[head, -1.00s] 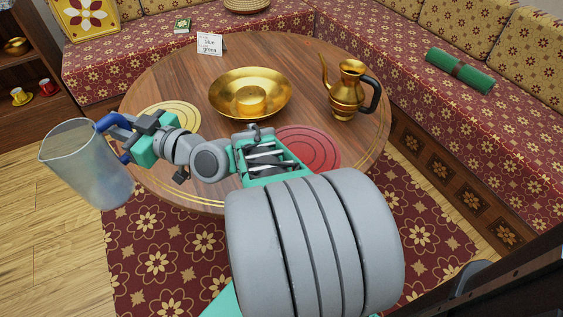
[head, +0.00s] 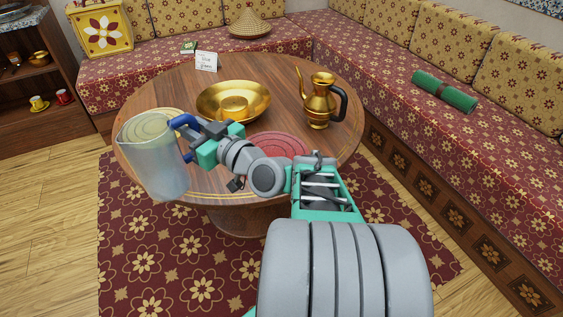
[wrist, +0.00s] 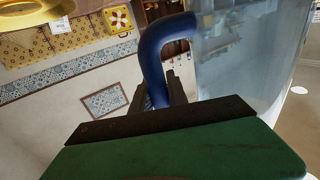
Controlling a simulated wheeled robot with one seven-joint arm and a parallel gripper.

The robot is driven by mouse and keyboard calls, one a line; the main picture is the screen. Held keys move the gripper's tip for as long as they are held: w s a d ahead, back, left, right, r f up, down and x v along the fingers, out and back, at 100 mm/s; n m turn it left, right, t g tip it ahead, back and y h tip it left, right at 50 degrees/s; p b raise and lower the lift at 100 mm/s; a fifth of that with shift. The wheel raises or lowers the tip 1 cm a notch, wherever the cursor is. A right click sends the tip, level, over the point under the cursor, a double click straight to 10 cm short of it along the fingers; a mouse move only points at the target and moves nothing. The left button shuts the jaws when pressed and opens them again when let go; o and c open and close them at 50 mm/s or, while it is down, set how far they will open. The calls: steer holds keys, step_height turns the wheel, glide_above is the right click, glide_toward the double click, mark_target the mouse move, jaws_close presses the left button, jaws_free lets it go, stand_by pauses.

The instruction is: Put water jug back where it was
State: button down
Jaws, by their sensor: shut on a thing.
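The water jug (head: 158,165) is clear with a blue handle. In the head view it is at the left, in front of the table's left edge. My gripper (head: 190,141) is shut on the handle, at the jug's right side. The wrist view also shows the jug (wrist: 250,70), and my gripper's fingers (wrist: 168,90) around the blue handle. A round yellow mat (head: 150,123) on the table shows partly behind and through the jug. A round red mat (head: 282,142) lies to its right, partly hidden by my arm. I cannot tell the jug's exact height above the table.
The round wooden table (head: 166,82) bears a gold basin (head: 212,105), a gold ewer (head: 319,103) with a black handle, and a small lettered card (head: 206,61). Patterned benches (head: 400,110) wrap behind and right. A shelf (head: 30,60) stands at the left.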

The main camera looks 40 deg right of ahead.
steer(key=s+d+f+m+h+b, duration=0.1)
steer(key=s+d+m+h+b, duration=0.2)
steer(key=d, duration=0.7)
steer(key=s+d+m+h+b, duration=0.15)
steer(key=s+d+h, duration=0.3)
steer(key=d, duration=0.65)
steer(key=w+d+f+b, duration=0.5)
steer(key=w+d+f, duration=0.1)
steer(key=d+f, duration=0.5)
steer(key=shift+w+d+f+y+b, duration=0.25)
steer(key=shift+w+f+y+b, duration=0.15)
steer(key=shift+f, duration=0.95)
steer(key=c, duration=1.3)
jaws_free()
steer(key=shift+r+n, duration=0.1)
steer(key=shift+n, duration=0.15)
